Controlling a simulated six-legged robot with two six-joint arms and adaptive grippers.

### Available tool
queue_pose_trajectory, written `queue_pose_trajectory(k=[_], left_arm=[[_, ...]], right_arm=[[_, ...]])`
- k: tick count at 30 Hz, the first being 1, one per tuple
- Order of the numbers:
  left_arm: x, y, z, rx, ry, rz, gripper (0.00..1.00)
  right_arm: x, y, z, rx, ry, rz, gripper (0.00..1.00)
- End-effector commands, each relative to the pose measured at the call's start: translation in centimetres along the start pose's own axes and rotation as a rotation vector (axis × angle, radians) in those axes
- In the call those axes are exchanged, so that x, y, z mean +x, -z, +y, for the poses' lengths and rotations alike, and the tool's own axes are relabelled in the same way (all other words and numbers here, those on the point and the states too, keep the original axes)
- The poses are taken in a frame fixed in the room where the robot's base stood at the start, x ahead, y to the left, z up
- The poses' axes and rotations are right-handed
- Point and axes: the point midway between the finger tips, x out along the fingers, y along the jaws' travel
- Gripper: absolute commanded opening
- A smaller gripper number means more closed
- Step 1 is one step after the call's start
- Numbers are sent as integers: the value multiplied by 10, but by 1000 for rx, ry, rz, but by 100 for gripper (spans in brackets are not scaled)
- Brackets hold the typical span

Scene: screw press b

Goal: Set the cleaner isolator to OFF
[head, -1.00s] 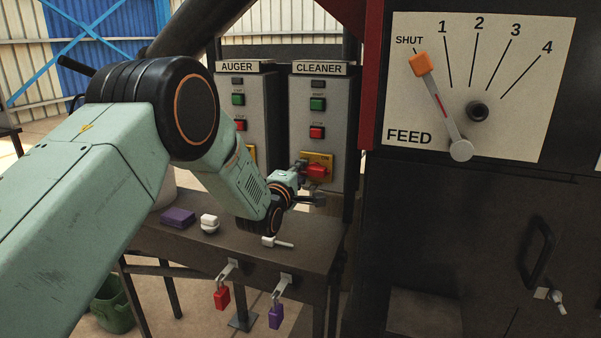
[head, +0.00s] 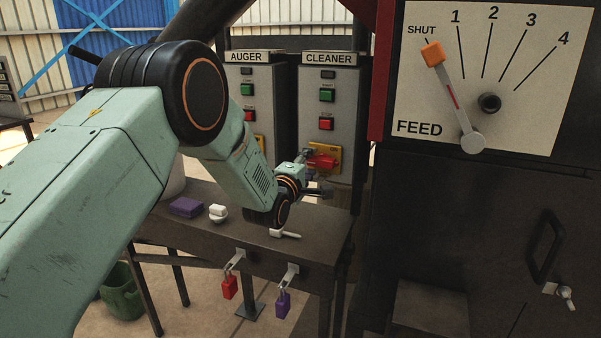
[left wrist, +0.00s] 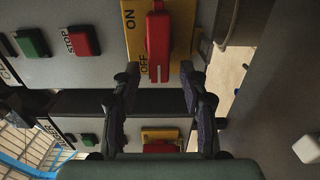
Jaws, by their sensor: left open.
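The cleaner isolator is a red handle (head: 322,162) on a yellow plate low on the CLEANER panel (head: 340,115). In the left wrist view the red handle (left wrist: 158,45) stands lengthwise in the picture. Its near end lies beside the OFF lettering on the yellow plate (left wrist: 131,40), and ON is printed farther up. My left gripper (head: 312,174) is at the handle. In the left wrist view the left gripper (left wrist: 161,78) is open, with one finger on each side of the handle's near end. Contact cannot be told. My right gripper is out of view.
The AUGER panel (head: 245,72) is beside it, with its own red isolator handle (left wrist: 160,148) lying crosswise in the wrist view. A dark bench (head: 320,228) below carries a purple block (head: 186,207). Red (head: 230,287) and purple (head: 283,304) padlocks hang in front. The FEED board (head: 420,90) is right.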

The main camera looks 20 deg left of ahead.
Motion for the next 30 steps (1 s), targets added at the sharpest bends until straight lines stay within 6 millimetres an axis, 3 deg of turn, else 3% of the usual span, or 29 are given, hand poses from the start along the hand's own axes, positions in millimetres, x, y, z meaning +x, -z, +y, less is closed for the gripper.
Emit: queue_pose_trajectory(k=[19, 24, 30], left_arm=[[-95, 0, 0, -2, 2, 1, 43], [-110, 0, 0, -1, 1, 1, 43], [-115, 0, 0, 0, 0, 0, 43]], right_arm=[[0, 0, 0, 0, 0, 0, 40], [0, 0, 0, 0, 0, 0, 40], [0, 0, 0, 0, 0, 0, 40]])
